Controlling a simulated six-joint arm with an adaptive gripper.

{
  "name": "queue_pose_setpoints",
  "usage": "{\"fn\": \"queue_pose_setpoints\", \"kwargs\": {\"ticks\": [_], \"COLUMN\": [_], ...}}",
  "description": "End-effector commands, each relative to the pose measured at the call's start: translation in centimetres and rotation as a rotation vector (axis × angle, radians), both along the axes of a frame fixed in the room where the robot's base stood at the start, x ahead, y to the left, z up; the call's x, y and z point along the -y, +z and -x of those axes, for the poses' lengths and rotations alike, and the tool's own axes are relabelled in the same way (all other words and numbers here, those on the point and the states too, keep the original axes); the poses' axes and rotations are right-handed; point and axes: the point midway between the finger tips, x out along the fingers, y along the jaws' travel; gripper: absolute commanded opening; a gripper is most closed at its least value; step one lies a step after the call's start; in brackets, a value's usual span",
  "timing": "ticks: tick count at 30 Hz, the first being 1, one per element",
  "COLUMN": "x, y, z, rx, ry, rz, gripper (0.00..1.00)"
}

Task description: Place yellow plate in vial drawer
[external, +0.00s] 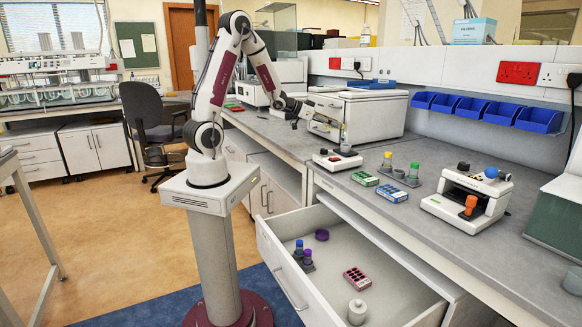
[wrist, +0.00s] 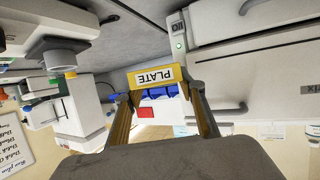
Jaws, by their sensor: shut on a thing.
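My gripper (external: 293,108) is above the far part of the bench, close to the white machine. In the wrist view my gripper (wrist: 164,88) has its fingertips closed on the yellow plate (wrist: 155,76), whose "PLATE" lettering appears upside down. The plate is not clear in the external view. The open vial drawer (external: 277,258) is low at the front, under the bench, well away from the gripper. Inside it are blue- and purple-capped vials (external: 303,256), a purple round piece (external: 321,234), a pink rack (external: 357,277) and a white jar (external: 357,311).
The white machine (external: 371,115) stands beside the gripper. Nearer on the bench are a small white device (external: 337,160), green (external: 365,179) and blue (external: 392,193) boxes, capped vials (external: 400,173) and another white instrument (external: 467,195). The drawer's middle floor has bare room.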

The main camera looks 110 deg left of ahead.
Motion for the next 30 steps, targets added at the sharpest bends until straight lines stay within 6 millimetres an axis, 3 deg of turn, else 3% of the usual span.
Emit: {"fn": "queue_pose_setpoints", "kwargs": {"ticks": [15, 30], "x": [7.4, 16.0], "y": [0.4, 0.5], "z": [-7.9, -13.6], "rx": [0.001, 0.000], "ry": [-0.096, -0.186], "rz": [0.000, 0.001], "gripper": [0.21, 0.21]}}
